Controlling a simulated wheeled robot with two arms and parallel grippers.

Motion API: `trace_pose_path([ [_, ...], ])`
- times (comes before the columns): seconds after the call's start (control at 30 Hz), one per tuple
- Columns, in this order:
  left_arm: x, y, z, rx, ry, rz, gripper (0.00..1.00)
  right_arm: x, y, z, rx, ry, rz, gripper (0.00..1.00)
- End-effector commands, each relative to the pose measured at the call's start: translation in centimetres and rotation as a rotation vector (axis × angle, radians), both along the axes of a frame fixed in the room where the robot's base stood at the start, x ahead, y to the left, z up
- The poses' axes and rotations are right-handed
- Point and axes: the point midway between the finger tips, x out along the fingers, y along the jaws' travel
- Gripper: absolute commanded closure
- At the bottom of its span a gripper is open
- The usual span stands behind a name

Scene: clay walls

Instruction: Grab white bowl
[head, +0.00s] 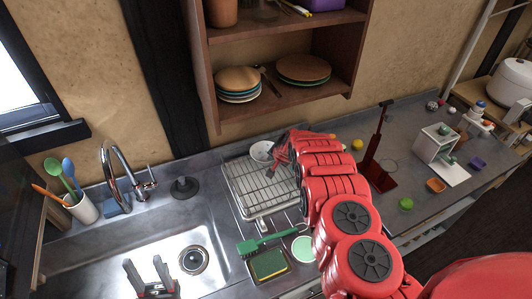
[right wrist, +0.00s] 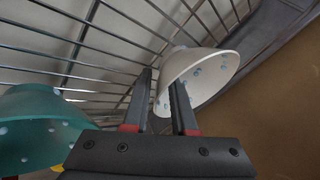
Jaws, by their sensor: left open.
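The white bowl (head: 261,151) sits at the back of the wire dish rack (head: 262,190) in the head view, partly hidden by my right gripper. The right wrist view shows the bowl (right wrist: 207,72) tilted, with bluish spots. My right gripper (head: 279,152) is at the bowl; its fingers (right wrist: 160,88) are apart, with part of the bowl's rim showing between them. I cannot tell whether either finger touches it. My left gripper (head: 150,275) is open and empty over the sink, low in the head view.
A teal spotted bowl (right wrist: 38,130) is close to the gripper's left in the right wrist view. A shelf with stacked plates (head: 238,82) hangs above the rack. A faucet (head: 122,170) stands at left. A green brush (head: 265,241) and sponge (head: 269,264) lie in front of the rack.

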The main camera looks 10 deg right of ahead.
Motion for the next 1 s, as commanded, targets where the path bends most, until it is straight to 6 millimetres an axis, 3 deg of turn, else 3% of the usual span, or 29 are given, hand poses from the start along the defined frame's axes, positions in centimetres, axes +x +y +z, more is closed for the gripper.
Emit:
trace_pose_path([
  [0.2,-0.03,0.00,-0.04,0.000,0.000,0.000,0.50,0.03,0.03,-0.14,-0.002,-0.003,-0.002,0.77],
  [0.33,-0.02,0.00,-0.03,0.000,0.000,0.000,0.50,0.02,0.03,-0.13,-0.001,-0.003,-0.001,1.00],
  [1.0,-0.03,0.00,-0.04,0.000,0.000,0.000,0.50,-0.08,0.02,-0.25,-0.002,0.000,0.000,1.00],
])
